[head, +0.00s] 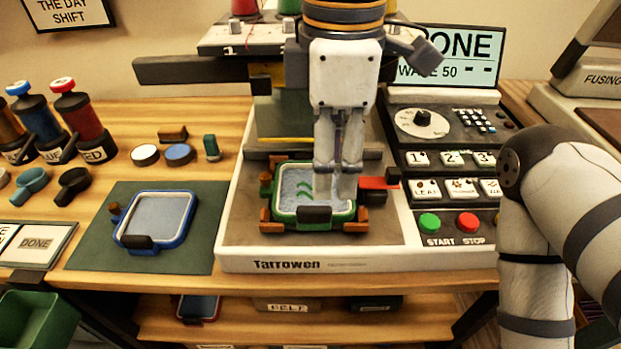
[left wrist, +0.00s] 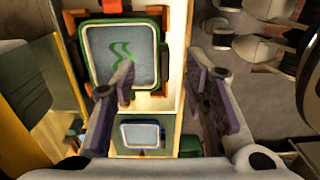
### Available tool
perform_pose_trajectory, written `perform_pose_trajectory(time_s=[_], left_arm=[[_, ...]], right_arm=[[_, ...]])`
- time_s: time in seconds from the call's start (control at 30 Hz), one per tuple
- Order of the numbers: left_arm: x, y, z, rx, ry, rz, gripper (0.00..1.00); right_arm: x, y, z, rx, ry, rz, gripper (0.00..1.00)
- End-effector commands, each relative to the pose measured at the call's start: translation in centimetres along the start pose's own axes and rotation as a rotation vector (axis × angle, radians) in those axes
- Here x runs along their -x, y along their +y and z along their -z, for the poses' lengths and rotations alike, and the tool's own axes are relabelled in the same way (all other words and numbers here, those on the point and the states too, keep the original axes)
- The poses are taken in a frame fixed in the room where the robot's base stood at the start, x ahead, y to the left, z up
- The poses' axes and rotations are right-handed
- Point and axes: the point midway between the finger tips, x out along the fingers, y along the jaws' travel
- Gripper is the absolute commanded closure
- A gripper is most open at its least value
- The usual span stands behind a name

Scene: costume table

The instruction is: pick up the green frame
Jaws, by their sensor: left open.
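The green frame (head: 290,208) lies in the machine's bed, held between brown corner blocks. It has a green rim, a pale mesh with green wavy marks and a dark tab at its front. My left gripper (head: 337,188) points down over the right part of the frame and hides some of it. In the left wrist view the green frame (left wrist: 125,58) shows at the upper left, and my open left gripper (left wrist: 160,90) has nothing between its fingers. I cannot tell whether a finger touches the frame. My right gripper is out of view.
A blue frame (head: 155,218) lies on a dark green mat (head: 88,240) at the left. A red block (head: 375,184) sits right of the green frame. A control panel (head: 452,185) is farther right. Bottles (head: 80,120) stand at the left. The print head (head: 275,35) is overhead.

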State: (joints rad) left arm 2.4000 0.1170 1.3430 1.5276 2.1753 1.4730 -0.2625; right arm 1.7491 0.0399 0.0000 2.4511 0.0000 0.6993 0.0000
Motion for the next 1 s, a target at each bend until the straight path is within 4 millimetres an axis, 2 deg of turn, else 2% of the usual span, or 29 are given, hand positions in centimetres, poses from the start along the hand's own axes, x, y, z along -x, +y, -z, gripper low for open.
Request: perform_pose_trajectory(time_s=[0.03, 0.27, 0.37, 0.43, 0.53, 0.73, 0.9, 1.0], left_arm=[[-1.4, 0.0, 0.1, 0.0, 0.002, 0.007, 0.59], [-4.3, -0.2, 0.9, 0.001, 0.001, 0.004, 0.59], [-6.1, -0.5, 2.0, 0.001, 0.001, 0.003, 0.59], [-7.4, -0.5, 1.9, 0.0, 0.002, 0.004, 0.59], [-8.2, -0.5, 1.9, 0.002, 0.001, 0.001, 0.59], [-8.2, -0.5, 1.9, 0.002, 0.0, -0.001, 0.59], [-8.2, -0.5, 1.9, 0.002, 0.001, -0.001, 0.97], [-8.2, -0.5, 1.9, 0.002, 0.001, -0.001, 1.0]], right_arm=[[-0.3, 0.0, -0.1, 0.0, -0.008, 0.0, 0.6], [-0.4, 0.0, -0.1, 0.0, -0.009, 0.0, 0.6], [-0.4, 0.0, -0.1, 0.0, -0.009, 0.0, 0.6], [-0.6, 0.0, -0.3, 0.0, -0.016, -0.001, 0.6], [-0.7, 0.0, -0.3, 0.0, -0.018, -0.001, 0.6], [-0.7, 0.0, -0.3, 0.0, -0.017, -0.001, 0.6], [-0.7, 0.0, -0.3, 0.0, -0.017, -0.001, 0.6], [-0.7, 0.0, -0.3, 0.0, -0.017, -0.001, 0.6]])
